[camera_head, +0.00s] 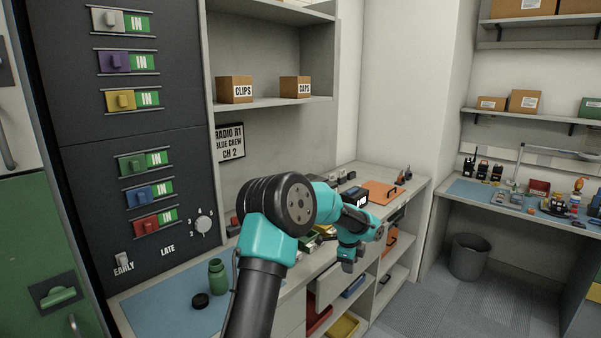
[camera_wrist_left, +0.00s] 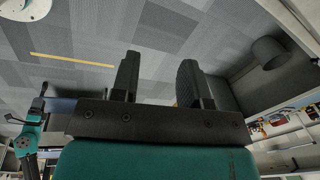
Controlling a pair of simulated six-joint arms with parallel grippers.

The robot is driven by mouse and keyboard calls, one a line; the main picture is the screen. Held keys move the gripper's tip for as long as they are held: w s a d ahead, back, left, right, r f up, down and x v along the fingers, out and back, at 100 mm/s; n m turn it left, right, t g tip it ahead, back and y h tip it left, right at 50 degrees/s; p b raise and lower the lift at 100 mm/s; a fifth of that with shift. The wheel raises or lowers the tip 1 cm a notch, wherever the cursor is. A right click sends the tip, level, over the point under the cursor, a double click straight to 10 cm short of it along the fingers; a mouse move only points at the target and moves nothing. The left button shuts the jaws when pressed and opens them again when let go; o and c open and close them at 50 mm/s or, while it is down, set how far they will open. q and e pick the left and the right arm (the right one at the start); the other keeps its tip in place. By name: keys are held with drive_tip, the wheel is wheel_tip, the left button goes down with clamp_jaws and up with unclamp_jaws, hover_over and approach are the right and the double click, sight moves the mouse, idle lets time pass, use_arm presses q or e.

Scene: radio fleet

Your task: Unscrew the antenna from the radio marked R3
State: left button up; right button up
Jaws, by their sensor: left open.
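Several small black upright devices that look like handheld radios (camera_head: 482,170) stand at the left end of the far desk. Their markings are too small to read, so I cannot tell which is R3 or make out its antenna. My left gripper (camera_head: 349,265) hangs at the front edge of the near counter, well short of them. In the left wrist view its two black fingers (camera_wrist_left: 159,80) are apart with nothing between them, over grey floor. My right gripper is not clearly seen; a teal arm part shows at the left wrist view's left edge.
The near counter holds a green bottle (camera_head: 217,277), a black cap (camera_head: 200,300) and an orange mat (camera_head: 383,191). A bin (camera_head: 469,258) stands under the far desk (camera_head: 520,207). Floor between is clear.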

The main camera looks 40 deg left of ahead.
use_arm(q)
drive_tip(key=s+a+r+m+y, duration=0.1)
drive_tip(key=a+r, duration=0.4)
drive_tip(key=r, duration=0.6)
drive_tip(key=s+a+r+m+y, duration=0.2)
drive_tip(key=s+a+r, duration=0.2)
drive_tip(key=r, duration=0.8)
drive_tip(key=s+a+r+m+y, duration=0.1)
drive_tip(key=s+a+r+m, duration=0.1)
drive_tip(key=a+r, duration=0.5)
wheel_tip(320, 180, up, 5)
drive_tip(key=shift+s+a+f+m+g+y, duration=0.1)
drive_tip(key=shift+s+a+m+g+y, duration=0.2)
drive_tip(key=shift+s+g, duration=0.1)
drive_tip(key=x, duration=1.7)
drive_tip(key=shift+f, duration=0.15)
drive_tip(key=shift+c, duration=0.4)
clamp_jaws()
